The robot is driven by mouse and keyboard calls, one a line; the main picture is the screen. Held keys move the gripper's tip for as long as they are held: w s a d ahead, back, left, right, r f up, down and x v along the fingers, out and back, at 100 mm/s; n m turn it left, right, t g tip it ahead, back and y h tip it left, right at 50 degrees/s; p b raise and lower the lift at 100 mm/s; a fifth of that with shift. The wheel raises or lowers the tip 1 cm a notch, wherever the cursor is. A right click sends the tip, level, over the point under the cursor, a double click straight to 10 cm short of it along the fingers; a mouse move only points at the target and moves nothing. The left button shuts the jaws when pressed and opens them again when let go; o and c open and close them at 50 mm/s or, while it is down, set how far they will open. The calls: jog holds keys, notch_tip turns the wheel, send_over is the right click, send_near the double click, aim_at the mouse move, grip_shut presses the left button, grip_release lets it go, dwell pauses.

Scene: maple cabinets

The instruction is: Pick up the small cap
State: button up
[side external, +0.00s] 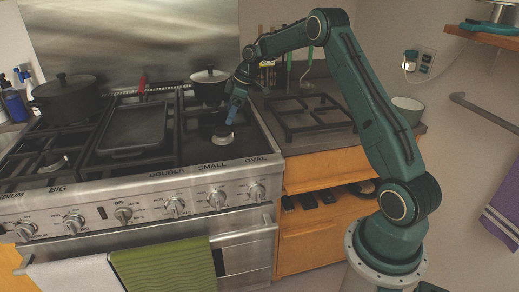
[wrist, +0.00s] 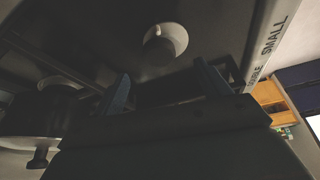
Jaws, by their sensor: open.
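A small round burner piece, which looks like the small cap (side external: 222,138), sits on the right part of the black stovetop, behind the "SMALL" label. In the wrist view the cap (wrist: 166,44) shows as a pale disc with a darker round area on it; I cannot tell whether that is a separate part or shadow. My gripper (side external: 229,122) points down close above it in the side view. In the wrist view my gripper (wrist: 165,86) has its two blue fingers spread apart, with nothing between them. The cap lies beyond the fingertips. The side view does not show clearly whether they touch it.
A griddle pan (side external: 133,128) is to the left, a lidded pot (side external: 209,88) behind, and a large dark pot (side external: 68,100) at back left. A loose grate (side external: 308,115) lies on the right counter, near a white-rimmed bowl (side external: 406,109).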

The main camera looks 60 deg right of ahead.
aim_at(224, 129)
jog(key=shift+w+a+f, duration=0.1)
jog(key=shift+f, duration=0.2)
jog(key=shift+x, duration=2.6)
jog(key=c, duration=1.1)
jog(key=shift+r, duration=0.1)
jog(key=shift+r, duration=4.95)
